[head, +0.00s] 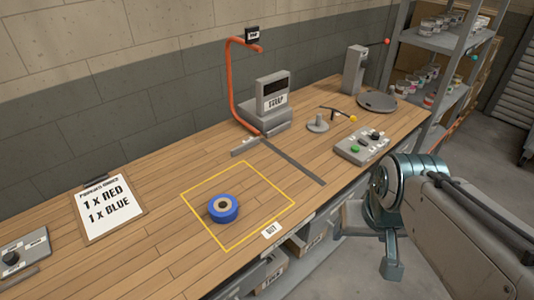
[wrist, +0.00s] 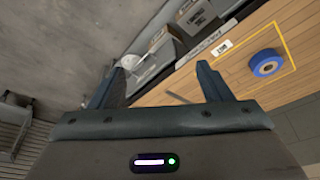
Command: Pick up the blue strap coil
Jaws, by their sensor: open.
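The blue strap coil (head: 223,208) lies flat on the wooden bench inside a yellow outlined square, near a label reading OUT. It has a tan core with a dark hole. It also shows in the wrist view (wrist: 266,63) at the upper right, beyond my gripper's fingers. My gripper (head: 372,240) is at the right in the head view, off the bench's front edge and well apart from the coil. In the wrist view my gripper (wrist: 160,85) has its two fingers spread with nothing between them.
A clipboard (head: 106,208) reading 1 x RED, 1 x BLUE lies left of the square. A button box (head: 362,146) sits at the right. The bench around the coil is clear.

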